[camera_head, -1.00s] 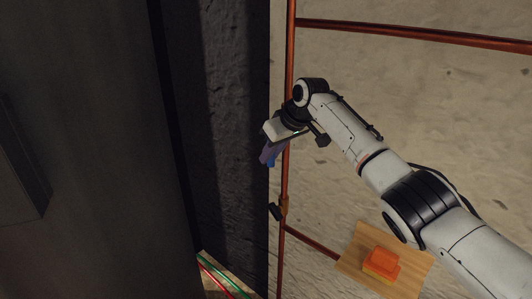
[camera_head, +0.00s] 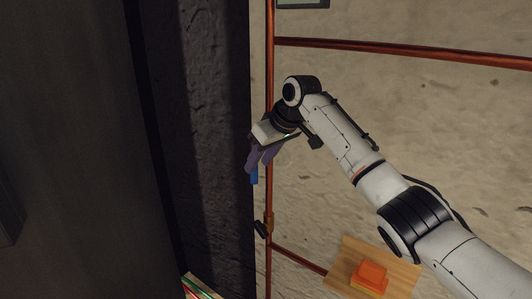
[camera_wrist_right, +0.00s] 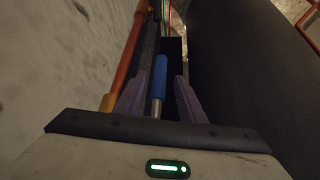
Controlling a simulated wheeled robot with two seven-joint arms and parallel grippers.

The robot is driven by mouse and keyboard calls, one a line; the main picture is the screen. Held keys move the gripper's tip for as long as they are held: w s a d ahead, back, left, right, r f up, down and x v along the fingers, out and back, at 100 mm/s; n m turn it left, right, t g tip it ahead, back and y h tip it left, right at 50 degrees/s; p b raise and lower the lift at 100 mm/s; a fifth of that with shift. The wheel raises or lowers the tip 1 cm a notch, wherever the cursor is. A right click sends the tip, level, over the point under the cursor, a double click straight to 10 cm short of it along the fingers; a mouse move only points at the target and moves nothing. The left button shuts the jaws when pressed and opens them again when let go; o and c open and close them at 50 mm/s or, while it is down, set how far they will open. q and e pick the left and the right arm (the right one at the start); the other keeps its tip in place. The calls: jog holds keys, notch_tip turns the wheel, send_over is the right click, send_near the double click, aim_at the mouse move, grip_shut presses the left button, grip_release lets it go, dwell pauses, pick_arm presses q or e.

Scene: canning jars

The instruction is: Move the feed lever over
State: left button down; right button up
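The feed lever's blue grip (camera_wrist_right: 161,75) shows upright in the right wrist view, with a bare metal rod below it. My right gripper (camera_wrist_right: 162,88) has its two purple fingers apart, one on each side of the lever. A dark gap shows between the lever and each finger, wider on the right. In the head view my right gripper (camera_head: 261,163) points down beside a dark wall edge, and the end of the blue grip (camera_head: 254,175) shows just below the fingers. The lever's base is hidden. My left gripper is out of view.
A copper pipe (camera_head: 269,120) runs upright close beside the right gripper, with a small dark-handled fitting (camera_head: 262,229) lower down. A large dark panel (camera_head: 70,150) fills the left. An orange block (camera_head: 369,277) sits on a wooden board (camera_head: 405,278) at the bottom.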

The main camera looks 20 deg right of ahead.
jog(key=v, duration=0.5)
jog(key=shift+s+r+b, duration=0.15)
jog(key=shift+r+b, duration=0.05)
jog(key=shift+b, duration=0.1)
jog(key=s+a+f, duration=0.2)
jog(key=s+f, duration=0.1)
jog(key=f, duration=0.8)
jog(key=s+a+f+m, duration=0.1)
jog(key=s+f, duration=0.3)
jog(key=f, duration=0.7)
jog(key=s+a+f, duration=0.2)
jog(key=s+f, duration=0.1)
jog(key=f, duration=0.9)
jog(key=s+f+m+t, duration=0.1)
jog(key=s+f, duration=0.4)
jog(key=s, duration=0.3)
jog(key=s+f+t, duration=0.1)
jog(key=s+f, duration=0.4)
jog(key=s, duration=0.3)
jog(key=s+d+m, duration=0.1)
jog(key=s+d, duration=0.1)
jog(key=s, duration=1.2)
jog(key=shift+s+d+f+t, duration=0.2)
jog(key=shift+s+f+t, duration=0.2)
jog(key=shift+f, duration=0.05)
